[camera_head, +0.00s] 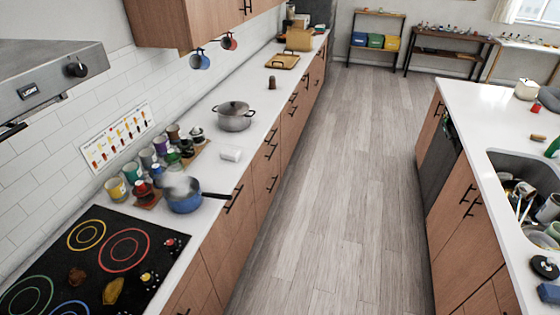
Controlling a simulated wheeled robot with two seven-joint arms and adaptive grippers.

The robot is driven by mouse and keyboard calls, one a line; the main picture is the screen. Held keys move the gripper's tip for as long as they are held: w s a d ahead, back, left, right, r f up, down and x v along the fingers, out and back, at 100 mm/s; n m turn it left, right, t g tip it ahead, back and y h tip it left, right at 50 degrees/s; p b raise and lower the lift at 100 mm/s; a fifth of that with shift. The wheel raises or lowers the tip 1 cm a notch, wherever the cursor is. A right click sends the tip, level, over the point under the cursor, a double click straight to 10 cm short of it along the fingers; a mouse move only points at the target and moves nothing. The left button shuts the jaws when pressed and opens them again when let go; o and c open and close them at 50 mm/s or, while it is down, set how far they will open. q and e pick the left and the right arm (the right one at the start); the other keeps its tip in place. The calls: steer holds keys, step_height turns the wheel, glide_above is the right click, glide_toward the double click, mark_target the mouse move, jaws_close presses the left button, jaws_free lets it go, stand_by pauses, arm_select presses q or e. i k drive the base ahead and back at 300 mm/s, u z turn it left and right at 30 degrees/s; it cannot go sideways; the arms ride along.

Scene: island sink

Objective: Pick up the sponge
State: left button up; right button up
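I cannot make out for certain which thing is the sponge. On the island counter at the right, a small blue block (549,293) lies near the front edge, cut off by the picture's right edge. A small orange-brown piece (538,137) lies behind the sink, and a green item (552,148) lies at the sink's back rim. Any of these is too small to name surely. Neither of my grippers is in view.
The island sink (507,163) holds dishes and utensils. A dark round item (544,266) sits near its front. At left, a counter carries a stovetop (75,262), blue pan (184,200), cups and a steel pot (233,120). The wooden floor (340,180) between is clear.

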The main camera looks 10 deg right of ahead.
mark_target(233, 155)
steer(key=z, duration=0.9)
steer(key=i, duration=1.9)
steer(key=u, duration=1.05)
steer(key=i, duration=0.85)
steer(key=u, duration=0.95)
steer(key=i, duration=0.2)
steer(key=u, duration=0.25)
